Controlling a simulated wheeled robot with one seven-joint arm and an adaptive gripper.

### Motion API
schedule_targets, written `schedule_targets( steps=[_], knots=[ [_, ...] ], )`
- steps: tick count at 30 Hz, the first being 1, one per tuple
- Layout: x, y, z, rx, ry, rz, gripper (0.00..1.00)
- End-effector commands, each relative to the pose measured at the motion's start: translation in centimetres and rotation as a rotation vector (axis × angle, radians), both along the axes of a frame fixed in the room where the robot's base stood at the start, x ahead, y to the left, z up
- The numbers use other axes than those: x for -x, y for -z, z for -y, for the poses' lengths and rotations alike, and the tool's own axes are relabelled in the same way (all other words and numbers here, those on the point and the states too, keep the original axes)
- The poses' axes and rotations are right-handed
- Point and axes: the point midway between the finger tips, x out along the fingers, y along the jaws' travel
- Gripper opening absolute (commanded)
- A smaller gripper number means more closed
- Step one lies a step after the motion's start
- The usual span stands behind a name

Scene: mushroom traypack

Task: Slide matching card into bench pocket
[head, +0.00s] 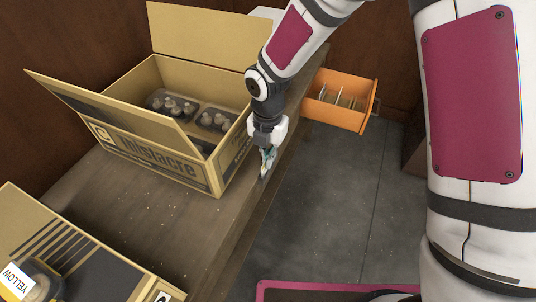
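My gripper (267,160) points down at the bench's front edge, just right of the open carton. Something pale and teal shows at its fingertips, too small to tell whether it is a card or part of the fingers. A narrow dark shape lies just below the tips against the bench edge, and I cannot tell if it is a pocket. An orange drawer (333,117) stands open at the back right with several upright pale cards (345,101) in it. The bench (165,220) is dark wood.
Grey floor (340,215) lies right of the bench.

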Motion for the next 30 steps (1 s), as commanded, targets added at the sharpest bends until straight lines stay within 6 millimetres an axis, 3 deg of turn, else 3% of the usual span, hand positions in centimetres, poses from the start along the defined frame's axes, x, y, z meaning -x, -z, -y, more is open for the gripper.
schedule_targets(
  steps=[10, 12, 14, 25, 30],
  knots=[
    [0.0, 0.4, 0.0, 0.000, 0.001, 0.000, 0.00],
    [0.0, 0.4, 0.0, 0.000, 0.000, 0.000, 0.18],
    [0.0, 0.4, 0.0, 0.000, 0.000, 0.000, 0.28],
    [0.0, 0.2, 0.0, -0.001, 0.000, 0.000, 0.28],
    [-0.2, -1.6, 0.0, -0.002, 0.001, 0.004, 0.28]
  ],
)
